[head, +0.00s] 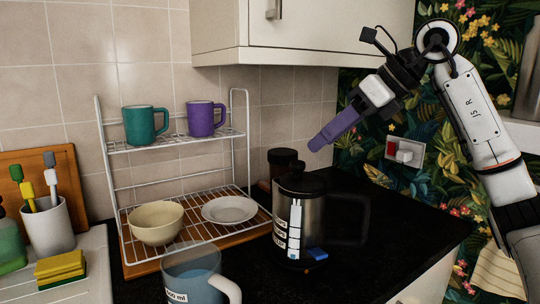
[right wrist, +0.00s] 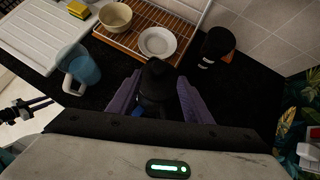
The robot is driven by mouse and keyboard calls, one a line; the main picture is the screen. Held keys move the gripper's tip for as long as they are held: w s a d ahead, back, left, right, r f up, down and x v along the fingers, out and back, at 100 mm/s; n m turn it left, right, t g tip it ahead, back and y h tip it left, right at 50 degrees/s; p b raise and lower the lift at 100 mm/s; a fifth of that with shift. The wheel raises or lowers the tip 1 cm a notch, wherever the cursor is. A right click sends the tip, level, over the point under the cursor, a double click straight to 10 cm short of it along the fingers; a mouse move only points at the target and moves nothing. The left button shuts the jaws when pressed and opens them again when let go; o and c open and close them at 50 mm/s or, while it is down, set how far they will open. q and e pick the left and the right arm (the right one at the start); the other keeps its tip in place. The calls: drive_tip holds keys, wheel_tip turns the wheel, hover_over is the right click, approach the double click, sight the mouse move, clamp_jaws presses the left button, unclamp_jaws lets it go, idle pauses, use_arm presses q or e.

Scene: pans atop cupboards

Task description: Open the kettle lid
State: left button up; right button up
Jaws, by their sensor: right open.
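The kettle (head: 308,225) is a dark metal cylinder with a black lid (head: 298,182), a black handle at its right and a blue switch low on its front. It stands upright on the black counter, and its lid looks shut. My right gripper (head: 322,142), with purple fingers, is above the kettle and a little to its right, apart from it in the head view. In the right wrist view the open fingers (right wrist: 155,98) appear on either side of the dark kettle top (right wrist: 156,75), with nothing gripped.
A white wire rack (head: 245,150) behind the kettle holds two mugs, a bowl and a plate. A dark jar (head: 284,160) stands close behind the kettle. A blue jug (head: 192,272) is at front left. A cupboard (head: 300,30) hangs above. The counter right of the kettle is clear.

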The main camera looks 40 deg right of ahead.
sight(298, 162)
drive_tip(key=x, duration=0.4)
drive_tip(key=shift+s+b, duration=0.15)
drive_tip(key=shift+b, duration=0.25)
drive_tip(key=x, duration=0.5)
drive_tip(key=shift+a, duration=0.1)
drive_tip(key=shift+w+f, duration=0.25)
drive_tip(key=shift+w, duration=0.15)
drive_tip(key=c, duration=1.1)
use_arm(q)
drive_tip(key=shift+s+d+f, duration=0.25)
drive_tip(key=shift+s+f, duration=0.15)
drive_tip(key=shift+f, duration=0.15)
use_arm(e)
drive_tip(key=shift+a, duration=0.1)
clamp_jaws()
